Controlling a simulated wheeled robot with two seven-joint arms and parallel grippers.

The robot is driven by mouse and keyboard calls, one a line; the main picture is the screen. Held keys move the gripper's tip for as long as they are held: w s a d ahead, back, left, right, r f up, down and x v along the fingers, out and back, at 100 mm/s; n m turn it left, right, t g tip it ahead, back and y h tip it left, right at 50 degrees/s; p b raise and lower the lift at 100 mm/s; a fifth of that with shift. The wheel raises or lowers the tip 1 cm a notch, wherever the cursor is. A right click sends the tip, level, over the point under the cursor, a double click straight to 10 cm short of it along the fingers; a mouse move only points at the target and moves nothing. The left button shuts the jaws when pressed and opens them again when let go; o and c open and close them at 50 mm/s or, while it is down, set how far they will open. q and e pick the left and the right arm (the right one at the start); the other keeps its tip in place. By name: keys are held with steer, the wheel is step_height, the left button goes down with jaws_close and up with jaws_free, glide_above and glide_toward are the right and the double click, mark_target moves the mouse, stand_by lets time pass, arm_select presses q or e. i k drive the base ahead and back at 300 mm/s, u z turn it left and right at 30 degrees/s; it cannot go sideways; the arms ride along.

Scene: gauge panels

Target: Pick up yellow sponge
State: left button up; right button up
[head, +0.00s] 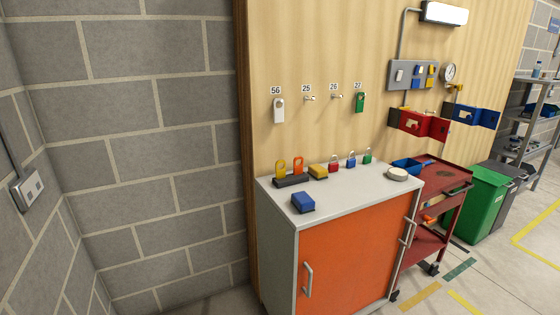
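A blue sponge-like block (303,203) lies nearer the front left of the top. Neither of my grippers is in the head view.
Blue (351,160) and green (367,156) padlocks stand right of the red one. A round pale item (397,174) lies at the top's right end. A red cart (446,178) and green bin (484,203) stand to the right. A block wall (150,140) is on the left. The top's front middle is clear.

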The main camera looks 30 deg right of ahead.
mark_target(317, 170)
steer(key=i, duration=2.2)
steer(key=z, duration=0.65)
